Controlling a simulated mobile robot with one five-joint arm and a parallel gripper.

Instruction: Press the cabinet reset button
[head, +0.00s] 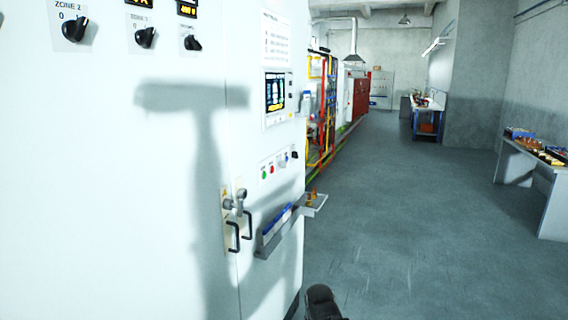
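The white cabinet (130,190) fills the left half of the head view, close to me. A small panel on its right part carries a row of small controls: a green button (264,175), a red button (271,169), a bluish button (285,160) and a black knob (294,155). Their labels are too small to read, so I cannot tell which one is the reset button. A dark rounded part at the bottom edge looks like part of my arm. No gripper fingers show.
A lit screen (275,92) sits above the buttons. Door handles (240,228) and a grey tray (280,232) stick out below them. Open grey floor (400,230) lies to the right. Workbenches stand at the far right (545,180) and farther back (428,108).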

